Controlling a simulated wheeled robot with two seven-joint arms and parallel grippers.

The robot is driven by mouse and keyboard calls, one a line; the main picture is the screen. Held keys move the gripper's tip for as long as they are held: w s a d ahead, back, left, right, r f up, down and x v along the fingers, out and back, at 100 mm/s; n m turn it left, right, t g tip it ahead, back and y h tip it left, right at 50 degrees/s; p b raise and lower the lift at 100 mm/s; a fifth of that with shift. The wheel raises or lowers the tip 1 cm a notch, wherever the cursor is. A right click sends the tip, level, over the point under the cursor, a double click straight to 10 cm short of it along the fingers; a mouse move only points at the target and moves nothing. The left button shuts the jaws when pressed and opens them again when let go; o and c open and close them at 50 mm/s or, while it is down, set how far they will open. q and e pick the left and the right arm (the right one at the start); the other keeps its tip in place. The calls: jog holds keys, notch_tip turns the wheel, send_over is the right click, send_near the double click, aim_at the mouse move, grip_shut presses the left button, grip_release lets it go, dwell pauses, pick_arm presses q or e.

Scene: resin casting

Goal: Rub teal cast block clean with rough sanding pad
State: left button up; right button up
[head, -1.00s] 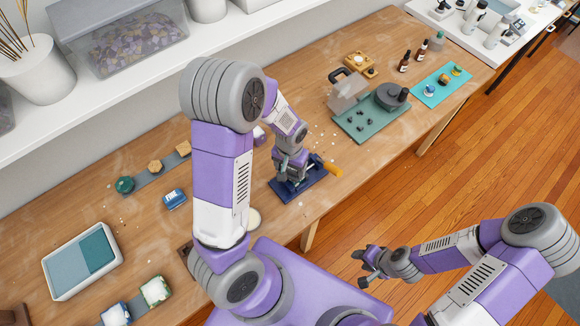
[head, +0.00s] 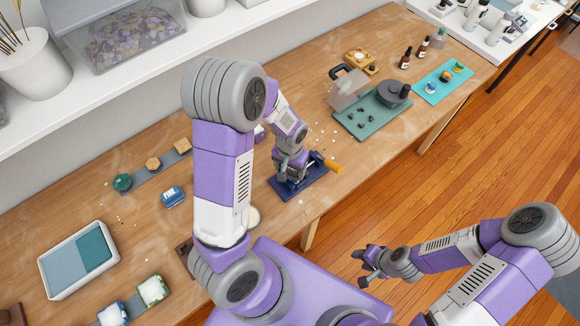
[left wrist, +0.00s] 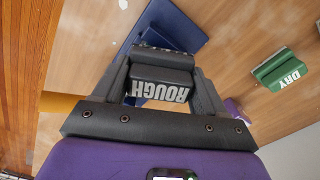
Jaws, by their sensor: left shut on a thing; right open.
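My left gripper (head: 288,178) is shut on the rough sanding pad (left wrist: 160,84), a dark block lettered ROUGH in the left wrist view. It holds the pad low over a dark blue board (head: 312,186), which also shows in the left wrist view (left wrist: 172,24). The gripper and pad hide most of the board's middle. I cannot make out the teal cast block there. A small dark teal piece (head: 122,182) lies at the left end of a grey strip; I cannot tell whether it is that block. My right gripper (head: 366,266) is open and empty, off the table's front side.
An orange handle (head: 333,167) sticks out beside the board. A blue labelled block (head: 172,197) lies left of my left arm. A green block lettered DRY (left wrist: 278,72) shows in the left wrist view. A green mat (head: 350,126) with a grey pot stands to the right.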

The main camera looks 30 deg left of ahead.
pick_arm(q)
jog(key=shift+w+d, duration=0.25)
jog(key=shift+w, duration=0.4)
jog(key=shift+w+d, duration=0.2)
jog(key=shift+w, duration=0.4)
jog(key=shift+w+d, duration=0.25)
jog(key=shift+w, duration=0.4)
jog(key=shift+f, duration=0.15)
jog(key=shift+s, duration=0.2)
jog(key=shift+s+a, duration=0.4)
jog(key=shift+s, duration=0.5)
jog(key=shift+s+a, duration=0.35)
jog(key=shift+s, duration=0.5)
jog(key=shift+w, duration=0.1)
